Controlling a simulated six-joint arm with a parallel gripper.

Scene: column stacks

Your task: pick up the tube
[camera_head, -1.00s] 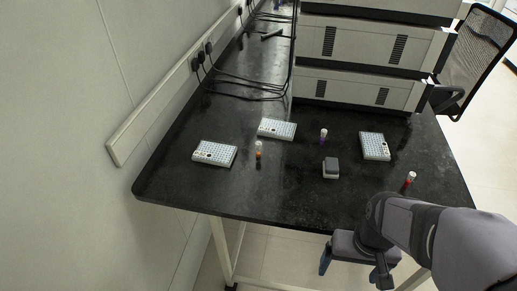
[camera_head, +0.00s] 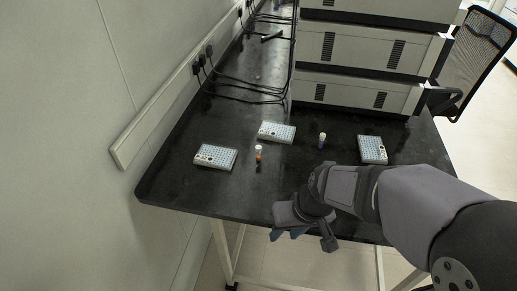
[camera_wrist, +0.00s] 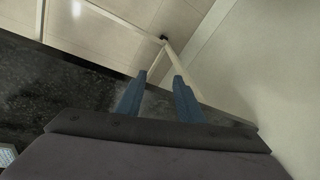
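A tube with a white cap and orange contents (camera_head: 258,153) stands upright on the black table, left of centre in the head view. A second tube, white-capped and dark purple (camera_head: 322,140), stands upright farther right. A third, red tube seen earlier is now hidden behind my arm. My gripper (camera_head: 286,235) is at the table's front edge, nearer the camera and to the right of the orange tube. In the wrist view my gripper (camera_wrist: 159,78) has its two blue fingers apart with nothing between them. No tube shows in the wrist view.
Tube racks stand at left (camera_head: 215,157), back middle (camera_head: 277,131) and right (camera_head: 372,149) on the black table (camera_head: 200,196). Stacked grey instruments (camera_head: 362,57) stand behind, with black cables (camera_head: 243,92) beside them. A wall bounds the left. The front-left table area is clear.

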